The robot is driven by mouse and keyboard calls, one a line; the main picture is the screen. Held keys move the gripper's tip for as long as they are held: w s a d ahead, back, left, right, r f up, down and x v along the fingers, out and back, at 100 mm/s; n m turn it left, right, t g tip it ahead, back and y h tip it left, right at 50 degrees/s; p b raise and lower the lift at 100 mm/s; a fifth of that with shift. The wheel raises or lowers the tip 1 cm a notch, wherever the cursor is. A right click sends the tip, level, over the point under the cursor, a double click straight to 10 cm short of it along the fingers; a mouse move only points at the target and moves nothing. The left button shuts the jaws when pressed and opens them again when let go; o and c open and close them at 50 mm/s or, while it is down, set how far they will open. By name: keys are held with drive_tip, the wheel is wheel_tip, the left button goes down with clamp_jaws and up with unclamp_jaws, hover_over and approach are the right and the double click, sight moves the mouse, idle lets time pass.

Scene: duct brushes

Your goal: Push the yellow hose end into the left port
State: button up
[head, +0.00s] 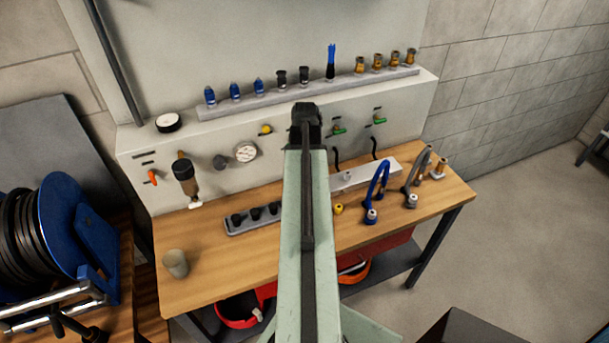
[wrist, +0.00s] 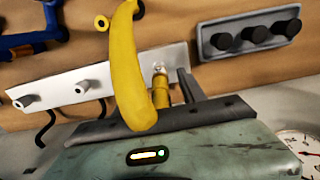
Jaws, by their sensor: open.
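The yellow hose (wrist: 132,75) arches close in front of the camera in the wrist view. Its brass-yellow end (wrist: 160,96) shows just behind the bend, pointing at a pale port nub (wrist: 160,69) on the white strip (wrist: 122,72). I cannot tell whether the end is seated or only touching. My gripper (wrist: 170,88) is open, with the hose end between its jaws. One dark finger shows right of the end; the other is hidden by the hose.
A blue hose (head: 381,178) and a grey hose (head: 413,177) arch over the bench at right. A grey tray (head: 236,229) with black plugs lies left of my arm.

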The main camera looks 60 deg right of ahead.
wheel_tip(320, 180, up, 5)
drive_tip(key=p, duration=0.4)
drive_tip(key=shift+r, duration=0.2)
